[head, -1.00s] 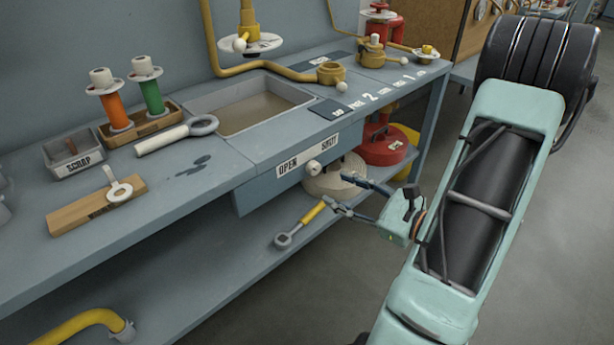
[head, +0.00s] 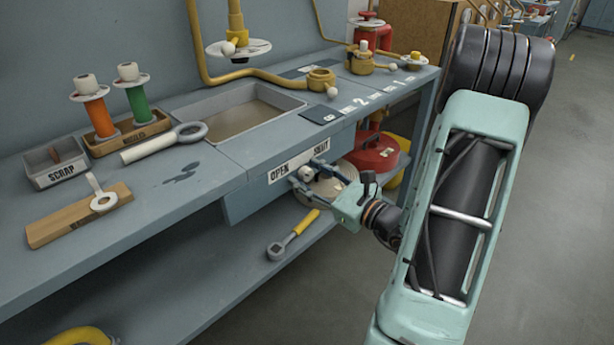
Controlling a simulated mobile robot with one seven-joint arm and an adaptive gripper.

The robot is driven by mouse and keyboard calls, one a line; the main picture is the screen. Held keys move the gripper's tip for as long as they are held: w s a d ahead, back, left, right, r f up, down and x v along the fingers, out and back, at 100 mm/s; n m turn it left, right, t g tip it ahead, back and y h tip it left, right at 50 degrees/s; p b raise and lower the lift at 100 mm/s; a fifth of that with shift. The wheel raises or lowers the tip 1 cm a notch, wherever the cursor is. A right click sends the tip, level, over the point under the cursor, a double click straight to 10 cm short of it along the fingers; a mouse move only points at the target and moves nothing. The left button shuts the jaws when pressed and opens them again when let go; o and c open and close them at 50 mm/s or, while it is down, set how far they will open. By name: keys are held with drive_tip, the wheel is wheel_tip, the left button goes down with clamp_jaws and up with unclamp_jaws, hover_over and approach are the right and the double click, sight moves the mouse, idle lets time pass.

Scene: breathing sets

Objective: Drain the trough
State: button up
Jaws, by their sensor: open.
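The trough (head: 180,107) is a grey rectangular basin set in the bench top, with brownish liquid or a brown floor inside. Below it, the bench front carries a label reading OPEN (head: 279,172) on the left and SHUT on the right, partly covered by my gripper. A pale round knob (head: 305,173) sits on this front, beneath the label. My gripper (head: 308,174) is open, its two dark fingers around or just in front of the knob. I cannot tell whether they touch it.
A ratchet-like tool with a yellow handle (head: 304,222) lies on the lower shelf. A red can (head: 375,155) stands under the bench. Orange (head: 97,117) and green (head: 138,102) nozzles, a scrap tray (head: 53,178) and a large wrench-like tool (head: 150,149) occupy the bench's left.

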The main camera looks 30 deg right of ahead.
drive_tip(key=shift+w, duration=0.2)
drive_tip(key=c, duration=1.2)
drive_tip(key=shift+o, duration=0.2)
drive_tip(key=m+p, duration=0.2)
drive_tip(key=p, duration=0.1)
drive_tip(key=shift+r, duration=0.25)
drive_tip(key=shift+f+m+p, duration=0.1)
drive_tip(key=shift+m+p, duration=0.85)
drive_tip(key=shift+m, duration=0.05)
drive_tip(key=shift+f+m, duration=0.15)
drive_tip(key=shift+m, duration=0.25)
drive_tip(key=o, duration=1.2)
drive_tip(key=shift+c, duration=0.2)
